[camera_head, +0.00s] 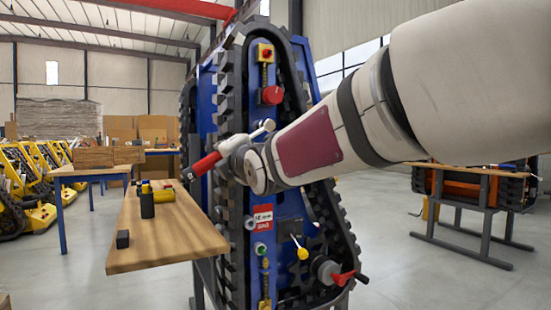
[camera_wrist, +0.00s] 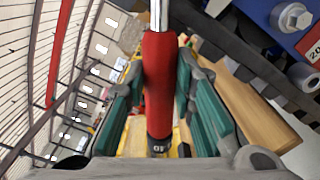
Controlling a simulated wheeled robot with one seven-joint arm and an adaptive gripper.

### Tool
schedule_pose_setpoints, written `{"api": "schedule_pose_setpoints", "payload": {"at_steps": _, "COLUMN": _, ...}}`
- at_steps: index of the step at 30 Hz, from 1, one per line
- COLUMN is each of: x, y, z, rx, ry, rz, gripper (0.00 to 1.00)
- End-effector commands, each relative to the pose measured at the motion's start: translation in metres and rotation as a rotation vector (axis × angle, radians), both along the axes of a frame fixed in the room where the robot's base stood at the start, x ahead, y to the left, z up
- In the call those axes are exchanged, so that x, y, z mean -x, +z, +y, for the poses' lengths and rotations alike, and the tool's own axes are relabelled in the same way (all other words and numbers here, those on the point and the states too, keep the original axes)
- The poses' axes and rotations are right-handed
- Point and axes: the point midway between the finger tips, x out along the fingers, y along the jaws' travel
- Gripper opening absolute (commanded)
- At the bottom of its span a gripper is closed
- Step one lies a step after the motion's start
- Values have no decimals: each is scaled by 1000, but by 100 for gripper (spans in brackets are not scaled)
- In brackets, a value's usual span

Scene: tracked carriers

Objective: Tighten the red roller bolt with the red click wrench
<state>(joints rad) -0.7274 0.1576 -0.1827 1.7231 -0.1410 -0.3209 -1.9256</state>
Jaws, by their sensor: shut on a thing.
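The red click wrench has a red handle (camera_head: 206,164) and a silver head end (camera_head: 263,128), tilted up to the right in front of the tracked carrier (camera_head: 209,110). My gripper (camera_wrist: 160,95) is shut on the red handle, with teal pads on both sides; the silver shaft runs out of the top of the wrist view. A grey hex bolt (camera_wrist: 292,18) on a blue plate shows at the upper right there, beside a red label (camera_wrist: 311,46). The red label (camera_head: 263,217) also shows in the head view, low on the carrier. I cannot tell which bolt is the red roller bolt.
A wooden shelf (camera_head: 165,246) left of the carrier bears a black bottle (camera_head: 147,204), a yellow tool and a small dark block (camera_head: 123,239).

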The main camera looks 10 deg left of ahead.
Motion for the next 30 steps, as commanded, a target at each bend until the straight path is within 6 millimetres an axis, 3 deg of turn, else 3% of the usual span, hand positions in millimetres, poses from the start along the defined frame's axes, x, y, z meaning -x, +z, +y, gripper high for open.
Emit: {"api": "schedule_pose_setpoints", "payload": {"at_steps": 30, "x": 5, "y": 18, "z": 7, "rx": -119, "ry": 1, "rz": 77, "gripper": 0}}
